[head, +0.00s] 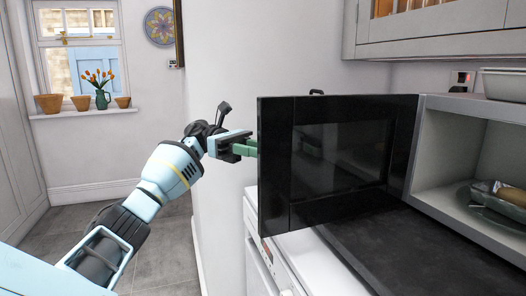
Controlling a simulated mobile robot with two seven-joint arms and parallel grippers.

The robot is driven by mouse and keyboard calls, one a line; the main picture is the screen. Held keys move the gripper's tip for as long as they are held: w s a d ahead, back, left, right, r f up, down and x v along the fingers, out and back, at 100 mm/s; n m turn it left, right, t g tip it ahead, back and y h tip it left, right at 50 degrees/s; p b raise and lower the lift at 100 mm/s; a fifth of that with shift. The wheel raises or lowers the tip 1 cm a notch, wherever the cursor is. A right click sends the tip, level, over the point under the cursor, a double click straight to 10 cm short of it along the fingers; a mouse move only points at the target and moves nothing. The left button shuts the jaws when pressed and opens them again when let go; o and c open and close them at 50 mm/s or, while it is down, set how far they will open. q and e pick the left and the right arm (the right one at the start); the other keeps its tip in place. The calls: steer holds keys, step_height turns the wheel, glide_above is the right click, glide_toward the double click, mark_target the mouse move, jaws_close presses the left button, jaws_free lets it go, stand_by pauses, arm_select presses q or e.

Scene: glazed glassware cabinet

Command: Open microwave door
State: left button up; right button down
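The black microwave door (275,165) stands swung wide open, out to the left from the front left edge of the grey microwave (428,150). The microwave's interior is exposed at the right. Inside it is a dark green dish (492,203) with a brownish, roll-like item (505,192) on it. My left gripper (250,148) is at the door's free left edge. Its green fingers run up to that edge and their tips are hidden. A faint green shape shows in the door's window; I cannot tell whether the fingers touch the door. My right gripper is not in view.
A dark worktop (385,250) lies below the door, beside a white appliance (265,225). A wall cabinet (440,30) hangs above. A pale container (503,84) sits on the microwave. Grey floor (165,260) is clear at the left.

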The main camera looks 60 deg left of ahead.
arm_select(q)
steer(key=v, duration=0.6)
stand_by(0.7)
